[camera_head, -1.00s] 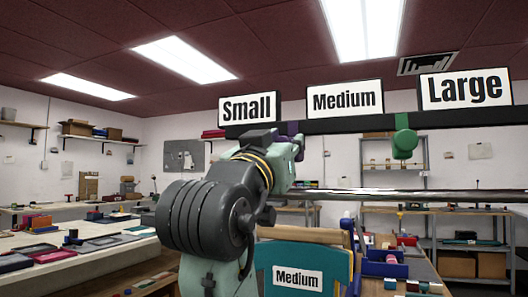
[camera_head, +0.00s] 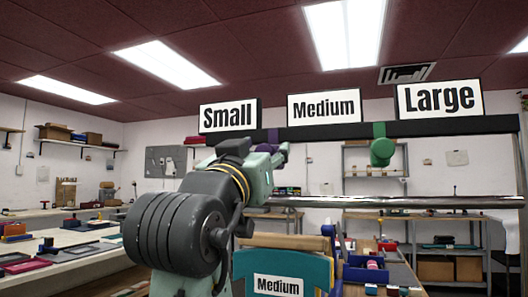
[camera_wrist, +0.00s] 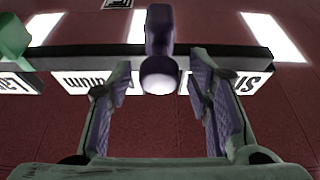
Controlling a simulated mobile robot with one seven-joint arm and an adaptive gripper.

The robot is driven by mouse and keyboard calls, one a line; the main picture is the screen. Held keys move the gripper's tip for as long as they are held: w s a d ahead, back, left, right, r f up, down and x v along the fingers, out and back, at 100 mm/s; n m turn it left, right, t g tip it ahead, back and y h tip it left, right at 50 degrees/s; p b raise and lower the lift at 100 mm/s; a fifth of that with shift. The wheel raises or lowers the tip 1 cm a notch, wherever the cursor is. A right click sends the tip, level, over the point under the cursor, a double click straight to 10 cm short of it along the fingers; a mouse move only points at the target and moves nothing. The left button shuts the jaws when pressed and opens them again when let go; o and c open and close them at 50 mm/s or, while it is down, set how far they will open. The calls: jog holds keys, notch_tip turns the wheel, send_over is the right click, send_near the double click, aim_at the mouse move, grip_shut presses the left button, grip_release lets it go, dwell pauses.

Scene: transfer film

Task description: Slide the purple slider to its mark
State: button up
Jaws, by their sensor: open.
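The purple slider (camera_head: 273,136) hangs on the dark overhead rail (camera_head: 330,131) between the Small sign (camera_head: 229,116) and the Medium sign (camera_head: 324,106). My arm and gripper (camera_head: 282,153) partly hide it in the head view. In the wrist view, the purple slider (camera_wrist: 160,45) shows as a stem with a rounded knob. My gripper (camera_wrist: 160,85) is open, with one finger on each side of the knob and gaps visible between. I cannot tell how deep the knob sits between the fingers. A teal board (camera_head: 300,268) below carries a Medium label (camera_head: 278,285).
A green slider (camera_head: 382,148) hangs on the rail between the Medium sign and the Large sign (camera_head: 439,98). A shiny horizontal bar (camera_head: 400,202) runs below the rail. A long workbench (camera_head: 90,262) stands at left; shelves stand at the back right.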

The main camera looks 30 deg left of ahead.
jog(key=v, duration=1.1)
jog(key=shift+s, duration=0.15)
